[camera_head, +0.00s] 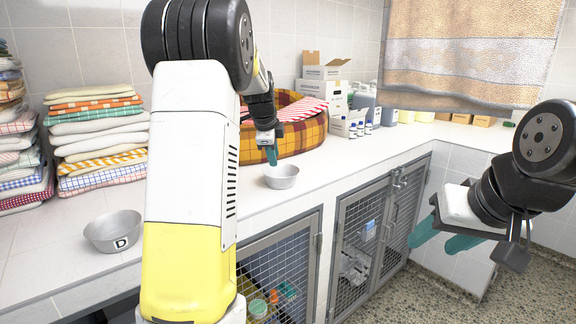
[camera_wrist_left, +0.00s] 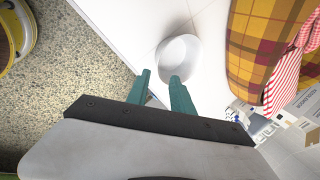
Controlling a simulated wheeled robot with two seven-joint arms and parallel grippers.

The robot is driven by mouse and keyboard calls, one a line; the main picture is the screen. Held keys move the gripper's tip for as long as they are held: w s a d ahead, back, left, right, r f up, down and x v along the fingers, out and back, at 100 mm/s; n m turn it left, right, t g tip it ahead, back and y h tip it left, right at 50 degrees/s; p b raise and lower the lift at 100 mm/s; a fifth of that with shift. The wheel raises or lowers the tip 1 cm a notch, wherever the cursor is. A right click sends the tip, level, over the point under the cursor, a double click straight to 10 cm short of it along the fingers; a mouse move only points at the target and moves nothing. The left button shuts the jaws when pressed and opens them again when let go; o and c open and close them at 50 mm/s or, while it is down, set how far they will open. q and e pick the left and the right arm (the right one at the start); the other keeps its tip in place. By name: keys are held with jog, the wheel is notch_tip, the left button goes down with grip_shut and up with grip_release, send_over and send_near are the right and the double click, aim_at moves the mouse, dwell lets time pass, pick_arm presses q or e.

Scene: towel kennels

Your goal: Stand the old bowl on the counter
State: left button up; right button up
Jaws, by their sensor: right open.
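A small plain grey metal bowl (camera_head: 282,178) stands upright on the white counter (camera_head: 330,160), in front of the checked basket. It also shows in the left wrist view (camera_wrist_left: 180,52). My left gripper (camera_head: 271,157) is just above and behind its rim, pointing down. Its two teal fingers are apart in the left wrist view (camera_wrist_left: 160,80), with the right fingertip overlapping the bowl's near rim. Whether it touches is unclear. A larger grey bowl marked "D" (camera_head: 113,232) stands on the counter at the left. My right gripper (camera_head: 433,239) is open and empty, off the counter's front.
Stacked folded towels (camera_head: 98,140) stand at the back left. An orange checked basket (camera_head: 302,135) with a red-striped cloth is behind the small bowl. Boxes and bottles (camera_head: 365,105) stand farther back. Mesh kennel doors (camera_head: 358,245) lie below the counter. Bare counter lies right of the bowl.

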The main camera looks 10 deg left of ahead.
pick_arm(q)
jog(key=s+d+r+n+h, duration=0.1)
jog(key=s+d+r+n, duration=0.15)
jog(key=s, duration=0.45)
jog(key=s+d+r+n+h, duration=0.1)
jog(key=s+n, duration=0.3)
jog(key=s, duration=0.3)
jog(key=s+d+r+n+h, duration=0.1)
jog(key=s+d+r+n, duration=0.15)
jog(key=s, duration=0.45)
jog(key=s+d+f+n, duration=0.1)
jog(key=s+f+n, duration=0.1)
jog(key=s, duration=0.5)
jog(key=s+d+f+n, duration=0.2)
jog(key=s+n, duration=0.3)
jog(key=s, duration=0.3)
jog(key=shift+d+f+y, duration=0.15)
jog(key=shift+f+y, duration=0.25)
jog(key=shift+f, duration=0.15)
jog(key=shift+s, duration=0.1)
